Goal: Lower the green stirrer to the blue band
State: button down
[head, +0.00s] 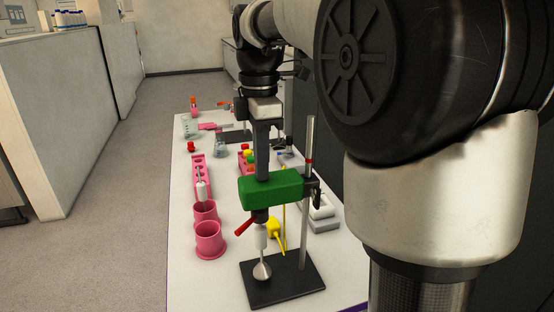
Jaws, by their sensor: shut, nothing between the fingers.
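The green stirrer (271,189) is a green block on an upright metal rod (309,140) over a black base plate (288,285). A red lever (245,223) and a white shaft (261,236) with a cone-shaped metal end show below the block; the end is close above or on the base plate. A red band (309,162) shows on the rod just above the block's level. I cannot make out a blue band on the rod. My gripper (262,174) points down, shut and empty, with its fingers at the block's top edge; I cannot tell whether they touch it.
Pink cups (209,241) and a pink rack (200,174) stand on the white table (185,285) to the left. A yellow item (276,231) and a grey-white device (322,213) are near the stand. Coloured caps and glassware stand farther back. The front left table corner is clear.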

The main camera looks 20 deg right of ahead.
jog(key=shift+f, duration=0.4)
dwell(0.8)
jog(key=shift+r, duration=0.1)
notch_tip(320, 180, up, 6)
jog(key=p, duration=0.5)
jog(key=shift+p, duration=0.4)
